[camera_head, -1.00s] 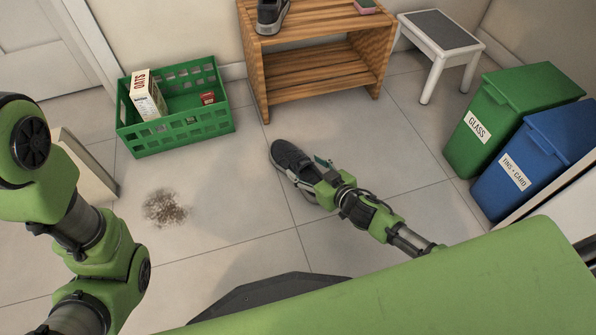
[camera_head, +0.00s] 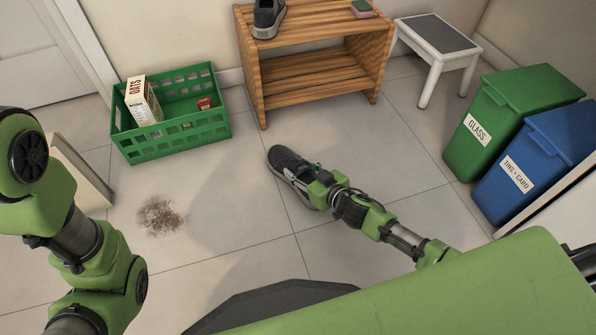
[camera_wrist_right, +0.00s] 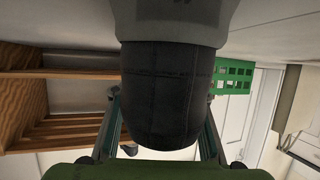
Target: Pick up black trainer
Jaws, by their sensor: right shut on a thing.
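A black trainer (camera_head: 288,165) with a pale sole is at my right gripper (camera_head: 318,178), over the tiled floor in front of the wooden rack. My right gripper is shut on it; in the right wrist view the dark trainer (camera_wrist_right: 168,90) fills the middle, between the two fingers. I cannot tell whether its sole is clear of the floor. A second dark shoe (camera_head: 268,18) stands on top of the rack. My left arm shows at the left edge, but its gripper is not in view.
A green crate (camera_head: 172,148) holds an oats box. A white stool (camera_head: 438,48), green bin (camera_head: 505,110) and blue bin (camera_head: 535,165) stand right. A dirt patch (camera_head: 160,215) marks the floor.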

